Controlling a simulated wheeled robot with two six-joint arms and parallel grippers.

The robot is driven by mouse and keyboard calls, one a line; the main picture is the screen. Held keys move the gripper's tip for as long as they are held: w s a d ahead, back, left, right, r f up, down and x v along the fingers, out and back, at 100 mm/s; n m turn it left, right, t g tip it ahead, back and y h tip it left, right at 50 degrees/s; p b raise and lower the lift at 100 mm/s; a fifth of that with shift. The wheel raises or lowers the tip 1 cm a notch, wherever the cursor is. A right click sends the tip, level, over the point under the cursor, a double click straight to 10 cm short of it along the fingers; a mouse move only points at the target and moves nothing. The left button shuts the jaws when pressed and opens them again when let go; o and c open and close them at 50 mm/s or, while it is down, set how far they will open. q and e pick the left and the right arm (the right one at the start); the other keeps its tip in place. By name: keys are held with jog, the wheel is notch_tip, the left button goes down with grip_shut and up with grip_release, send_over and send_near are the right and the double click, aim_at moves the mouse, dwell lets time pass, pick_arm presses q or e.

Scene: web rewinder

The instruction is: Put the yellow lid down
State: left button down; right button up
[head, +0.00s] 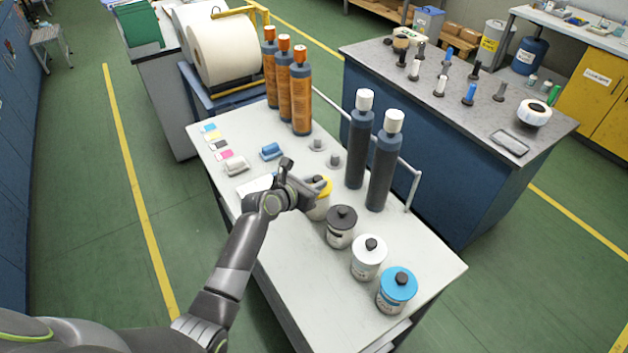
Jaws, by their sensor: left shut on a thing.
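The yellow lid (327,187) is at the back end of a row of pots on the white cart. My left gripper (314,186) reaches it from the left and is shut on it, partly hiding it. The lid is over a whitish pot (318,212); I cannot tell whether it rests on the rim or is slightly above it. My right gripper is not in view.
Pots with a black lid (341,218), a white lid (369,249) and a blue lid (399,283) stand nearer. Tall dark bottles (383,165) and orange-labelled bottles (301,95) stand behind. The white cart top (300,265) is clear at the front left.

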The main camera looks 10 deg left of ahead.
pick_arm(q)
jog(key=c, duration=1.3)
grip_release()
jog(key=shift+f, duration=0.15)
jog(key=shift+o, duration=0.2)
jog(key=shift+r, duration=0.55)
jog(key=v, duration=1.2)
jog(key=shift+a, duration=0.1)
